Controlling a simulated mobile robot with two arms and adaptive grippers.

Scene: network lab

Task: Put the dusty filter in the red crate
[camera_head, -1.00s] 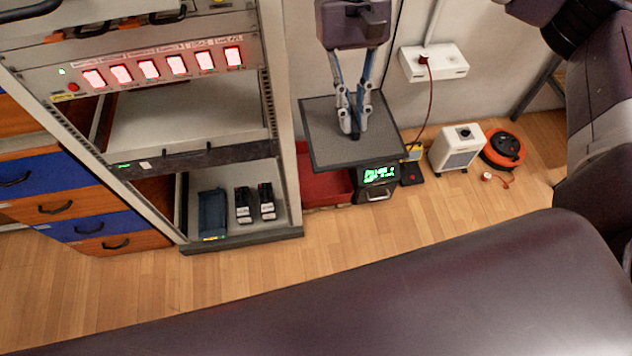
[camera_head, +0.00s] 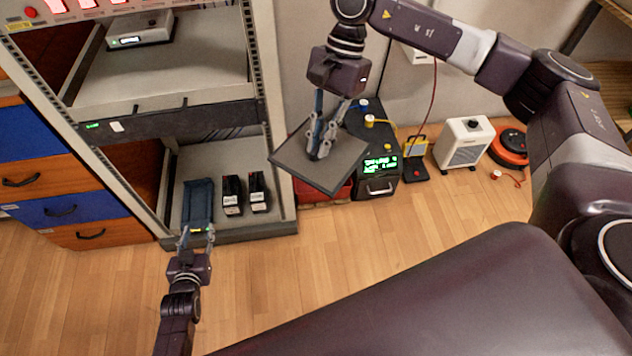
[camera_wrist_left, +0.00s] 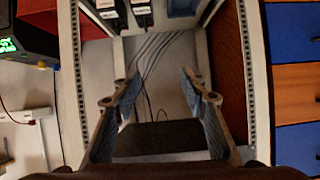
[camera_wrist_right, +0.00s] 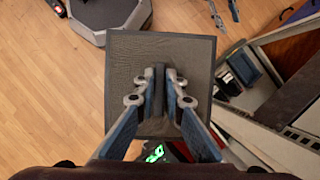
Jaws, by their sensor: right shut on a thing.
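The dusty filter (camera_head: 290,160), a flat grey square panel with a dark frame, hangs tilted from my right gripper (camera_head: 318,152). The right fingers are shut on its middle grip, which also shows in the right wrist view (camera_wrist_right: 160,92). The red crate (camera_head: 340,193) stands on the floor behind and below the filter, beside the rack. The filter hides most of the crate. My left gripper (camera_head: 197,236) is open and empty in front of the rack's lowest shelf; its spread fingers show in the left wrist view (camera_wrist_left: 160,100).
The rack's bottom shelf holds a blue tray (camera_head: 198,203) and two black modules (camera_head: 232,196). A black unit with a green display (camera_head: 378,165) stands right of the crate. A white heater (camera_head: 463,143) and an orange cable reel (camera_head: 509,148) stand farther right. The front floor is clear.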

